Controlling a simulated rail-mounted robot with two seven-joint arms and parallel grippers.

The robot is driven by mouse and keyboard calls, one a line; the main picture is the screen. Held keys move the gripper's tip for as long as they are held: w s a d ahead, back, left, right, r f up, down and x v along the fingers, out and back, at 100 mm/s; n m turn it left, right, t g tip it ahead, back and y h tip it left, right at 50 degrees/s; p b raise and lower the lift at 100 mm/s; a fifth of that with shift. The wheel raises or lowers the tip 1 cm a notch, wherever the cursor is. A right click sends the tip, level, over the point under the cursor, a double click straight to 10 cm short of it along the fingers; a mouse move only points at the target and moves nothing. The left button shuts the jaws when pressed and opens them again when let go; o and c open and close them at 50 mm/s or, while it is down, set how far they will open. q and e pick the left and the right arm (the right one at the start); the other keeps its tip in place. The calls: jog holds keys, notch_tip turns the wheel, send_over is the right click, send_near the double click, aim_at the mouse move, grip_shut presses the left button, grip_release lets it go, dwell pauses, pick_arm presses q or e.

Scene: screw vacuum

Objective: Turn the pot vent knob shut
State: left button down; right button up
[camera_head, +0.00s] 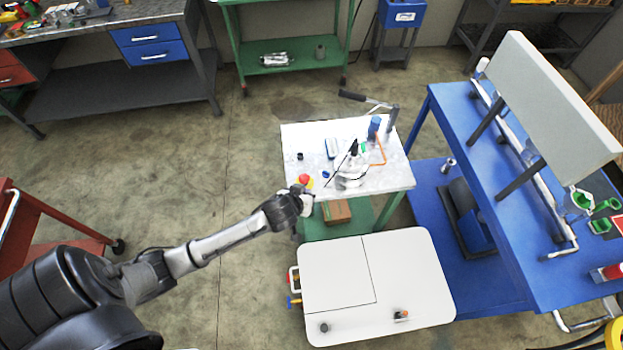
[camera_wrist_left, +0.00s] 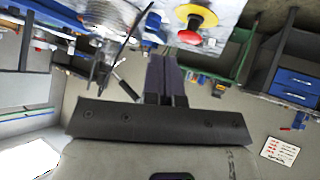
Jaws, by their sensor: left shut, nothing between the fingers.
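A shiny metal pot (camera_head: 350,178) stands on the white-topped cart (camera_head: 292,137), with dark and green fittings above it. I cannot single out its vent knob. In the left wrist view the pot (camera_wrist_left: 105,14) is at the top left, cut by the frame edge. My left gripper (camera_head: 306,196) is at the cart's near edge, left of the pot and apart from it. In the wrist view its fingers (camera_wrist_left: 167,60) are closed together and empty. My right gripper is out of view.
A red emergency button (camera_head: 305,179) sits close to my left gripper; it also shows on its yellow base in the wrist view (camera_wrist_left: 197,17). An orange pipe frame (camera_head: 379,155) and a blue part (camera_head: 374,126) stand behind the pot. A white table (camera_head: 410,270) is in front.

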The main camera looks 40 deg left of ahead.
aim_at(327, 175)
pick_arm(q)
jog(key=w+f+m, duration=0.1)
jog(key=w+f, duration=0.1)
jog(key=w+a+f+m+b, duration=0.1)
jog(key=w+f, duration=0.1)
jog(key=w, duration=0.1)
jog(key=w+f+b, duration=0.1)
jog(key=w+f, duration=0.1)
jog(key=f, duration=0.1)
jog(key=shift+w+a+m, duration=0.3)
jog(key=shift+w+m, duration=0.1)
jog(key=shift+w+a+r, duration=0.1)
jog(key=shift+w+a, duration=0.05)
jog(key=shift+w, duration=0.35)
jog(key=shift+w+a+r, duration=0.1)
jog(key=shift+w, duration=0.4)
jog(key=shift+w+a, duration=0.25)
jog(key=shift+w, duration=0.6)
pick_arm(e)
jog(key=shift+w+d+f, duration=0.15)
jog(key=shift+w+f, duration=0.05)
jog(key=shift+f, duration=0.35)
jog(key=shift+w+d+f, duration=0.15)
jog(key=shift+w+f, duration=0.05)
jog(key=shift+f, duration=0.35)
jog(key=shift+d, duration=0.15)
pick_arm(q)
jog(key=shift+w, duration=0.1)
